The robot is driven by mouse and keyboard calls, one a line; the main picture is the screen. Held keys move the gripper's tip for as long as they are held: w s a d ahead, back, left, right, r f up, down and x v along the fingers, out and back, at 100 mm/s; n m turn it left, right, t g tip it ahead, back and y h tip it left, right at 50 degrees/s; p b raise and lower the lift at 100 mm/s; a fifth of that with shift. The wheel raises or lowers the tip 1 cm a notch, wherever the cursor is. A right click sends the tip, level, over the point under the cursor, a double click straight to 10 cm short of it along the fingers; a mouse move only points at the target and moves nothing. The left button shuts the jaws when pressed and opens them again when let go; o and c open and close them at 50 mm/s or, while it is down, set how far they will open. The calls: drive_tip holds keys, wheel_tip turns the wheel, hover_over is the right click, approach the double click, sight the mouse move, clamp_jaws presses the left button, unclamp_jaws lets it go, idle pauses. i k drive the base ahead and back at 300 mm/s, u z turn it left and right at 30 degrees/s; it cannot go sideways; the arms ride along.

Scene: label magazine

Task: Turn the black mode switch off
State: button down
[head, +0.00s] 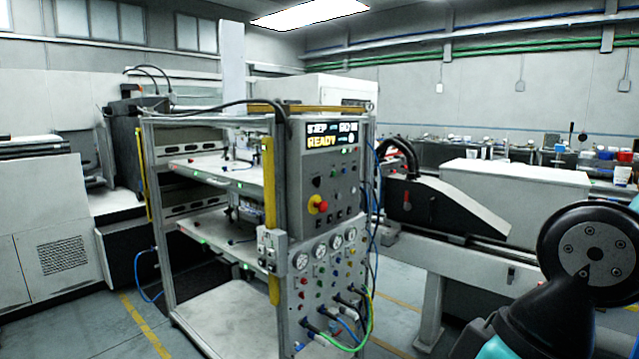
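A small black knob (317,182), which looks like the black mode switch, sits on the grey control panel (345,187) of the magazine frame. It is above and close to a red mushroom button on a yellow base (318,204). The knob is too small to tell which way it points. A display (333,135) at the top of the panel reads "READY" in yellow, with white text above. My gripper is not in view; only parts of my arm show at the lower right, well apart from the panel.
Pressure gauges (322,250) and small coloured buttons cover the lower panel. Cables and hoses (367,317) hang out from its bottom right. A yellow vertical bar (269,183) stands left of the panel. A conveyor machine (447,205) is behind at right. Grey floor is open in front.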

sight(317, 182)
drive_tip(key=z, duration=0.2)
drive_tip(key=i, duration=0.9)
drive_tip(key=u, duration=0.5)
